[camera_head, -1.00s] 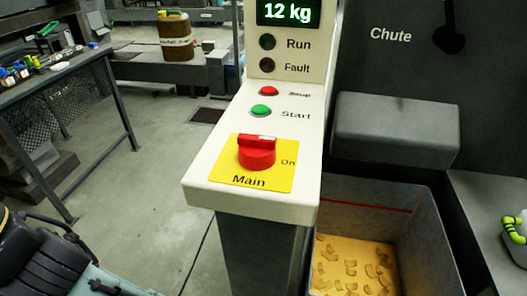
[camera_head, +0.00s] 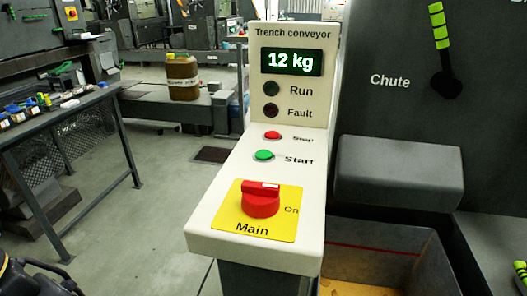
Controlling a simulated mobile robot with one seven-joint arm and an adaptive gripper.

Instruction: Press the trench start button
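The green Start button (camera_head: 263,155) sits on the sloped white top of the trench conveyor panel (camera_head: 219,236), left of the word Start. The red Stop button (camera_head: 272,135) is just above it. Nearer the front, a red Main switch (camera_head: 261,199) on a yellow plate has its handle crosswise, with "On" to its right. The upright part reads "Trench conveyor", with a lit 12 kg display (camera_head: 291,62) and dark Run (camera_head: 271,88) and Fault (camera_head: 271,110) lamps. My gripper's fingers cannot be made out; only a dark piece shows at the lower left.
A grey chute (camera_head: 398,168) and an open bin (camera_head: 385,236) stand right of the panel. A workbench (camera_head: 70,115) with small items is at left. Floor between is clear.

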